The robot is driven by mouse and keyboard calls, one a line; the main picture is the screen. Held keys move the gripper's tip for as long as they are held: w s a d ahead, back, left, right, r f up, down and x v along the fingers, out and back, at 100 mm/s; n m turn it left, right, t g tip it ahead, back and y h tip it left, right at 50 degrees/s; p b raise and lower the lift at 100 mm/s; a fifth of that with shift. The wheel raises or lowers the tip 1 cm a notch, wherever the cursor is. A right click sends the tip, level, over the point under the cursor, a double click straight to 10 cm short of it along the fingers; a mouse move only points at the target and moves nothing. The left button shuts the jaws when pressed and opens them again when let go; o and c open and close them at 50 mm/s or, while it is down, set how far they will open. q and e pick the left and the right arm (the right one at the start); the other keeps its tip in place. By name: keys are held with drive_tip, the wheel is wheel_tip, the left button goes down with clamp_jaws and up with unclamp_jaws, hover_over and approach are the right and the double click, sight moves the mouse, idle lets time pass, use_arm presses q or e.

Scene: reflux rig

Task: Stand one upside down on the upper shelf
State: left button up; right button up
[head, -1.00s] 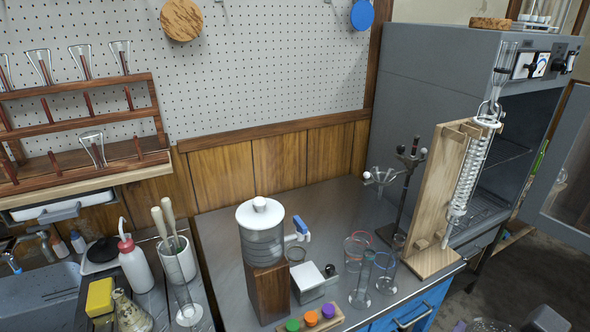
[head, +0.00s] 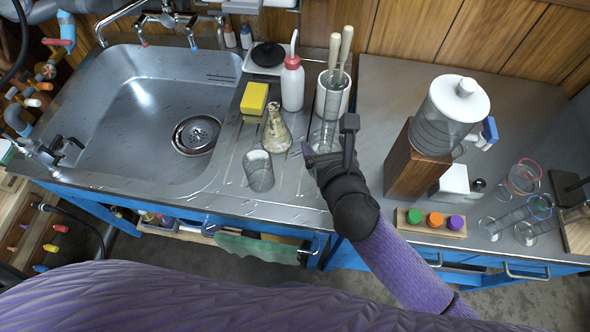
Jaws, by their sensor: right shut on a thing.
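My right gripper (head: 325,150) reaches in over the front of the draining board, beside the sink. It is shut on a clear glass vessel (head: 322,134), which shows just beyond the jaws, in front of the white brush pot. The gripper hides part of this glass, so its full shape and whether it touches the board cannot be told. A cloudy glass beaker (head: 258,172) and a stained conical flask (head: 277,132) stand on the board to the left. The upper shelf is outside the present view. My left gripper is not in view.
The white pot (head: 331,98) with brushes, a wash bottle (head: 293,84) and a yellow sponge (head: 254,98) crowd the board. A wooden block (head: 411,168) bearing a lidded jar (head: 446,118) stands to the right. The sink (head: 140,110) is left.

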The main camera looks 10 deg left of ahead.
wheel_tip(320, 180, down, 5)
drive_tip(key=b, duration=0.2)
drive_tip(key=shift+s+f+b, duration=0.1)
drive_tip(key=shift+f+b, duration=0.1)
drive_tip(key=shift+b, duration=0.2)
wheel_tip(320, 180, down, 5)
drive_tip(key=b, duration=0.3)
drive_tip(key=shift+r, duration=0.45)
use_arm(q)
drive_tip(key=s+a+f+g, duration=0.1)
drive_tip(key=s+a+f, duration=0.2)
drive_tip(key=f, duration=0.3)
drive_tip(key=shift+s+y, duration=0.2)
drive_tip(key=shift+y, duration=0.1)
use_arm(e)
drive_tip(key=shift+f, duration=0.15)
drive_tip(key=o, duration=0.9)
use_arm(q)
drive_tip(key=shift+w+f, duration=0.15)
use_arm(e)
drive_tip(key=shift+o, duration=0.4)
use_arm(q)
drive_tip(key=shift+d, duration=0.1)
